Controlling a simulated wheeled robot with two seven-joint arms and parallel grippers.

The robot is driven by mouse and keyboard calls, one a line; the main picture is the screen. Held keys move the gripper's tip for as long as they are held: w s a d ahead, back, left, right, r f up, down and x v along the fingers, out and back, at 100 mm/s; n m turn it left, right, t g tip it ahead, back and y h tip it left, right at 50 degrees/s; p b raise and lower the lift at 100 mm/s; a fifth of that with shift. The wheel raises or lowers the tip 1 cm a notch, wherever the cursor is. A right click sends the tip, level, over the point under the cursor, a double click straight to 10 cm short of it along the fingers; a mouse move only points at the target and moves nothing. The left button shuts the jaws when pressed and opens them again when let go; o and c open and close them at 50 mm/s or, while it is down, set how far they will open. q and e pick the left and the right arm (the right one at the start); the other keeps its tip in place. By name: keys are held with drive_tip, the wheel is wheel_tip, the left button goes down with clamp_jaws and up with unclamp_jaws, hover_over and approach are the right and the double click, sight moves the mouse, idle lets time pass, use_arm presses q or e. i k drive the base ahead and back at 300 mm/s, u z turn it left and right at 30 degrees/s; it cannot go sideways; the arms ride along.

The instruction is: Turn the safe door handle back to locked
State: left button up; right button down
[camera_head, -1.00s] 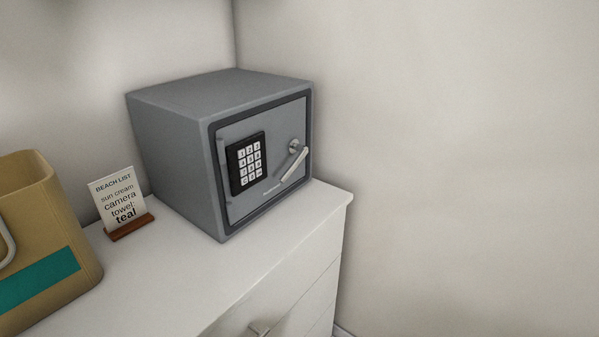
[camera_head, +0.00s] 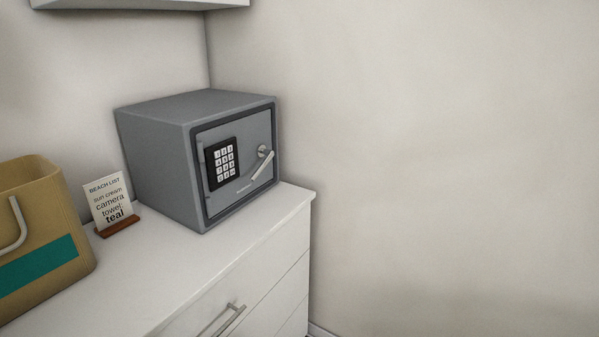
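The grey safe (camera_head: 158,150) stands on the white dresser, near the corner of the walls. Its door (camera_head: 240,195) looks closed, flush in its frame, with a black keypad (camera_head: 222,163) on the left half. The silver door handle (camera_head: 262,166) is on the right half of the door. Its lever slants down and to the left from a round hub. Neither of my grippers shows in the head view.
The white dresser (camera_head: 185,268) has drawers with a bar handle (camera_head: 229,318). A tan bag with a teal stripe (camera_head: 40,215) and a beach list card on a wooden stand (camera_head: 108,202) stand left of the safe. A white cabinet edge hangs top left. The right side shows bare wall.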

sight(270, 153)
drive_tip(key=z, duration=0.9)
drive_tip(key=i, duration=1)
drive_tip(key=u, duration=0.75)
